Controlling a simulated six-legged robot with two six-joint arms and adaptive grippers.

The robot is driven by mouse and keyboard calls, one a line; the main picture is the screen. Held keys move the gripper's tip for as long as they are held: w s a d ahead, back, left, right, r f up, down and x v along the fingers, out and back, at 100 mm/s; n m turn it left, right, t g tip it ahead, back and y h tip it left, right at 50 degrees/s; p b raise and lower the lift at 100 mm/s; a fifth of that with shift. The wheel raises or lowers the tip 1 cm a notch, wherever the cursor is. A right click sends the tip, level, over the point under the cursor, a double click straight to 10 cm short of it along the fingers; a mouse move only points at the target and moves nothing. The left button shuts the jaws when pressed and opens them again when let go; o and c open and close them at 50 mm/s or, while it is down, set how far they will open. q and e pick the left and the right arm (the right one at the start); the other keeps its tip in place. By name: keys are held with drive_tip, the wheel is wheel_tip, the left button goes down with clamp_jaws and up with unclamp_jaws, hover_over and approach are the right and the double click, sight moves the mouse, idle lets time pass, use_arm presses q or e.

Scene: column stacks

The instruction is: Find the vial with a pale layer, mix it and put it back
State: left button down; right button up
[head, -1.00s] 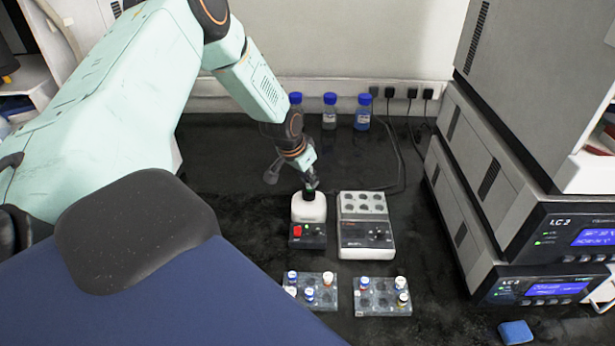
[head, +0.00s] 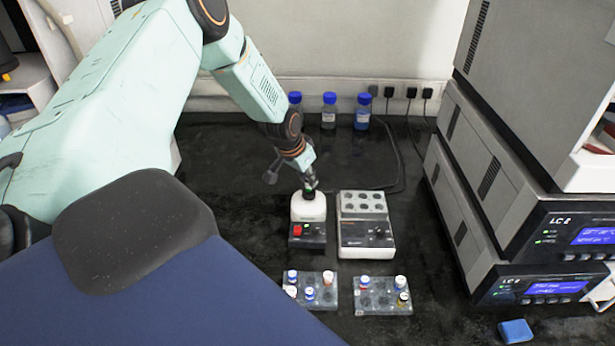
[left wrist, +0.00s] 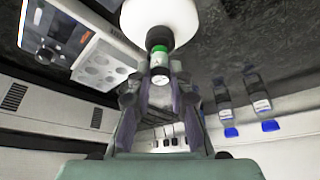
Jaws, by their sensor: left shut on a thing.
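My left gripper (head: 310,187) is shut on a small vial (left wrist: 160,68) and points down over the white mixer (head: 308,208). In the left wrist view, the gripper (left wrist: 158,95) has the vial between its fingers. A green band shows at the vial's end by the mixer's dark cup (left wrist: 158,38); vial and cup seem to touch. The vial's contents are too small to make out. Two clear racks stand in front: the left rack (head: 328,302) and the right rack (head: 370,305), each with several capped vials. My right gripper is not in view.
A grey block with wells sits on a device (head: 365,232) right of the mixer. Blue-capped bottles (head: 329,112) stand along the back wall. Stacked LC units (head: 540,250) fill the right. A blue item (head: 515,331) lies front right. The dark bench between is mostly clear.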

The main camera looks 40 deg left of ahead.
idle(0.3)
use_arm(q)
drive_tip(key=shift+f, duration=0.1)
drive_tip(key=shift+f+b, duration=0.45)
drive_tip(key=shift+b, duration=0.1)
idle(0.7)
drive_tip(key=shift+f+b, duration=0.3)
drive_tip(key=shift+f, duration=0.05)
drive_tip(key=shift+f+b, duration=0.35)
idle(0.8)
drive_tip(key=shift+r, duration=0.1)
idle(1.7)
wheel_tip(320, 180, up, 6)
drive_tip(key=p, duration=0.6)
idle(0.5)
